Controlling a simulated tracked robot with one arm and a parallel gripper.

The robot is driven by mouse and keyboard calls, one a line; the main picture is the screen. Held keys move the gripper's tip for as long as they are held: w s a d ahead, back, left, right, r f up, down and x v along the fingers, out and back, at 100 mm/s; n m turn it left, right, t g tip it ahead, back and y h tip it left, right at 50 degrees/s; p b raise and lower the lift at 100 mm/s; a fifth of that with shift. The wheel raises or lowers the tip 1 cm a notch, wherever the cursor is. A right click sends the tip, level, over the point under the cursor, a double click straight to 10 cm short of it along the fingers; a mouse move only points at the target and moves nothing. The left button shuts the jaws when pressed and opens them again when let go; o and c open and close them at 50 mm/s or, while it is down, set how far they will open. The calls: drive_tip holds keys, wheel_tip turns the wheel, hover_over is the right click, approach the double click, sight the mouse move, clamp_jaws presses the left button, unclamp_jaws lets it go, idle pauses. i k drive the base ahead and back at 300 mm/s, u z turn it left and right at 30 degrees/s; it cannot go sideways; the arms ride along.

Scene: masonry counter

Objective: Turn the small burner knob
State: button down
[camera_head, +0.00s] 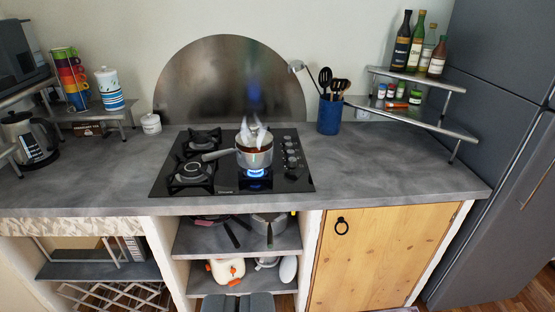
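A black glass hob (225,184) is set into the grey counter. A column of several small round knobs (290,153) runs along its right side. They are too small to tell which is the small burner knob or how each is turned. A blue flame (257,173) burns at the front right, under a metal saucepan (254,157) with reddish-brown contents and white vapour above. The pan's handle points left. Dark grey blocks at the bottom edge seem to be my gripper (238,304), far from the knobs and mostly cut off. Its opening is unclear.
Unlit burners with black grates (193,172) are on the left. A blue utensil pot (329,116) stands right of the hob. A shelf (415,114) with bottles and jars is farther right, beside a tall grey fridge (510,150). The counter right of the hob is clear.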

sight(293, 161)
drive_tip(key=z, duration=0.05)
drive_tip(key=i, duration=2.65)
drive_tip(key=u, duration=0.05)
